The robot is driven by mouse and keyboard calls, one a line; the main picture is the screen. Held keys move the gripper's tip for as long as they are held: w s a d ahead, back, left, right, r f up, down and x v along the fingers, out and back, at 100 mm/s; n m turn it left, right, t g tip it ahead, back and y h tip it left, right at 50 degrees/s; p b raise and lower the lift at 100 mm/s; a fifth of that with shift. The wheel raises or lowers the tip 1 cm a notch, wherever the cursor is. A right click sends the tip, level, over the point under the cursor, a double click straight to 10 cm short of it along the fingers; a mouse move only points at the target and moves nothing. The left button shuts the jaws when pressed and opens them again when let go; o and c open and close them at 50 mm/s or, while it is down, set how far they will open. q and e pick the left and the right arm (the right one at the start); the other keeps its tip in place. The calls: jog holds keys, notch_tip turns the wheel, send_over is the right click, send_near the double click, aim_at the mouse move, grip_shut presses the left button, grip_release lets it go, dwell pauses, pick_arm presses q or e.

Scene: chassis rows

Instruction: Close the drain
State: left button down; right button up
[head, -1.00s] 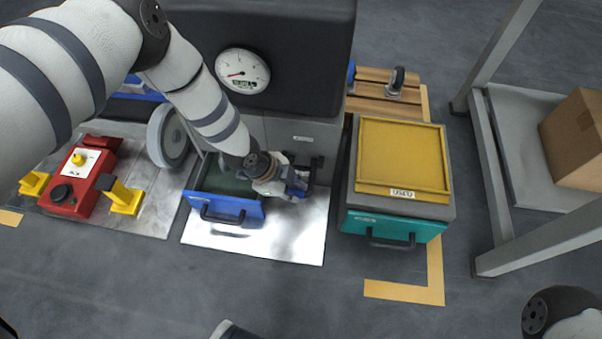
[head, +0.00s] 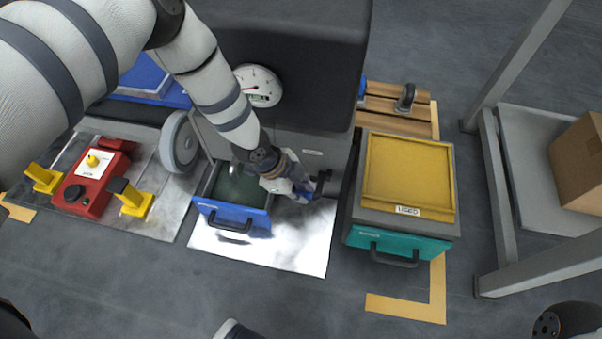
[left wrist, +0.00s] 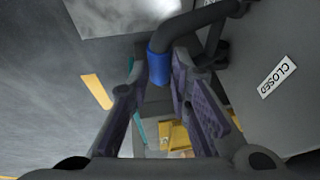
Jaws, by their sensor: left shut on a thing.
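The drain's dark handle pipe with a blue sleeve (left wrist: 158,66) is between the fingers of my left gripper (left wrist: 160,92) in the left wrist view. The gripper is shut on the sleeve. A label reading CLOSED (left wrist: 278,76) is on the grey panel to the right of the pipe. In the head view my left gripper (head: 311,190) is at the lower front of the grey machine (head: 330,142). The dark pipe (head: 325,182) shows just right of the fingers; the sleeve is mostly hidden there. My right gripper is not in view.
A blue drawer (head: 232,218) stands open left of the gripper, above a shiny mat (head: 290,255). A teal drawer unit with a yellow tray marked USED (head: 408,211) stands close on the right. A red device (head: 92,190) is at left. Floor in front is clear.

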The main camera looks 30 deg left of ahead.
pick_arm(q)
jog(key=shift+w+a+r+t, duration=0.15)
jog(key=shift+w+a+r, duration=0.1)
jog(key=shift+w, duration=0.3)
jog(key=shift+w+a+r+t, duration=0.15)
jog(key=shift+w+a, duration=0.1)
jog(key=shift+w, duration=0.25)
jog(key=c, duration=1.5)
grip_release()
jog(key=shift+f, duration=0.15)
jog(key=shift+o, duration=0.2)
jog(key=shift+s+d, duration=0.1)
jog(key=shift+d, duration=0.15)
jog(key=v, duration=1.2)
